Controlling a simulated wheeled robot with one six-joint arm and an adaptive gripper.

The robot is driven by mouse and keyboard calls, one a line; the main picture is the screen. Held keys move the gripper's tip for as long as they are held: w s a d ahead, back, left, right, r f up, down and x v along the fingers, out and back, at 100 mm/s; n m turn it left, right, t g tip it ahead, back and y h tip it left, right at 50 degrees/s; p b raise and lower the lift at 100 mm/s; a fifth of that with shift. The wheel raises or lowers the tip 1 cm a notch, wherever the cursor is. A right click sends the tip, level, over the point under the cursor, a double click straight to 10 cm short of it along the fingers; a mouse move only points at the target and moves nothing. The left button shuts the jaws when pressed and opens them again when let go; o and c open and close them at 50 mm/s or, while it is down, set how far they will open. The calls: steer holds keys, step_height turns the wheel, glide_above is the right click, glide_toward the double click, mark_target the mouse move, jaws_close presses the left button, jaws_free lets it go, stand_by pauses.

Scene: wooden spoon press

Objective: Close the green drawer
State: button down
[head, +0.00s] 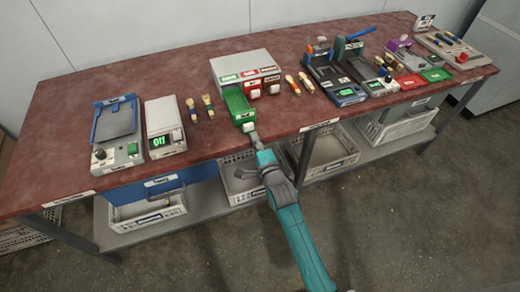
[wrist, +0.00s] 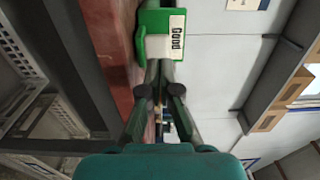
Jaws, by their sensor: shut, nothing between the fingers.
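The green drawer (head: 237,103) is pulled out from a small grey cabinet (head: 242,65) on the red-brown bench. Its white handle shows at its front end, towards the bench's front edge. My gripper (head: 252,134) is shut and empty, with its fingertips right at the drawer's front. In the wrist view the green drawer (wrist: 150,20) is straight ahead, with a white "Good" label. My shut fingertips (wrist: 160,67) are at the drawer's front and cover part of it; I cannot tell whether they touch.
A red drawer (head: 251,86) and a brown drawer (head: 271,82) sit right beside the green one. Small brushes (head: 208,106) lie to its left, near a white scale (head: 165,127). Tan-handled tools (head: 293,86) lie to the right. A blue drawer (head: 160,187) hangs under the bench (head: 70,120).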

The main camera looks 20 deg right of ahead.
mark_target(250, 128)
steer(key=shift+w, duration=1.4)
steer(key=shift+w, duration=2.1)
steer(key=shift+s, duration=0.15)
